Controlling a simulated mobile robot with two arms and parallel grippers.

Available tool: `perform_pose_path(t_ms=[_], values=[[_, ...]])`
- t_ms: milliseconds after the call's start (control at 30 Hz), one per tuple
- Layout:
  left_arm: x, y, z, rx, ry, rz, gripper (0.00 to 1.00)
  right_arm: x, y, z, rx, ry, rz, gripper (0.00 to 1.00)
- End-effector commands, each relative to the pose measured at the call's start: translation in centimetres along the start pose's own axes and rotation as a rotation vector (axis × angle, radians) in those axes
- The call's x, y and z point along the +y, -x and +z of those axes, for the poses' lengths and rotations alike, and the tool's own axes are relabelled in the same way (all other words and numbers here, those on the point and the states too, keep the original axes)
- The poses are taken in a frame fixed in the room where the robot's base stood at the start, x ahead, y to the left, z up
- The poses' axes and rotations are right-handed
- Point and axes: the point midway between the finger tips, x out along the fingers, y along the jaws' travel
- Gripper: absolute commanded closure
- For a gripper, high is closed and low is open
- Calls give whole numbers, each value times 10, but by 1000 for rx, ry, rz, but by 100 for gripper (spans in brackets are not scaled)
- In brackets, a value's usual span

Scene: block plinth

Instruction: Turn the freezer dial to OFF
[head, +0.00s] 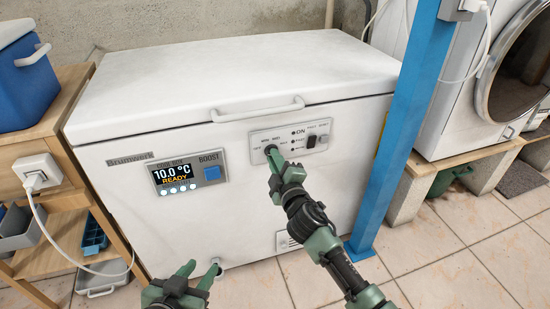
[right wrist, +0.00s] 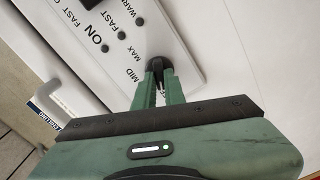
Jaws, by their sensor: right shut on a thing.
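The white chest freezer (head: 225,85) stands against the wall with its lid closed. Its control panel (head: 262,136) is on the front, right of centre. The small black dial (right wrist: 158,63) is at the panel's edge in the right wrist view, with MID and MAX printed beside it. My right gripper (right wrist: 159,80) is shut on the dial, a finger on either side. In the head view my right gripper (head: 272,156) largely hides the dial. No OFF label is readable. My left gripper (head: 199,271) is open and empty, low before the freezer's front.
A display reading 10.0 °C READY (head: 175,175) and a blue BOOST button (head: 211,173) sit left of the panel. A dark rocker switch (head: 311,141) is right of the dial. A blue post (head: 398,135) stands close right of my right arm; a wooden shelf (head: 62,110) is left.

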Motion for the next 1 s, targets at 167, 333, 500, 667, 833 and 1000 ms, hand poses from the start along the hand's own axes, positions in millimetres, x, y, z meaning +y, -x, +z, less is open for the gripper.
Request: perform_pose_path(t_ms=[167, 333, 500, 667, 833, 1000], values=[[-1, 1, 6, -28, 0, -2, 64, -1, 0, 0, 0, 40, -2, 100], [-1, 1, 7, -36, 0, -2, 64, -2, 0, 0, 0, 53, -2, 100], [-1, 1, 8, -36, 0, -3, 64, -2, 0, 0, 0, 54, -2, 100], [-1, 1, 8, -36, 0, -3, 64, -2, 0, 0, 0, 54, -2, 84], [-1, 1, 8, -36, 1, -3, 64, -1, 0, 0, 0, 52, -1, 67], [-1, 1, 7, -36, 1, -2, 64, -1, 0, 0, 0, 51, -1, 67]])
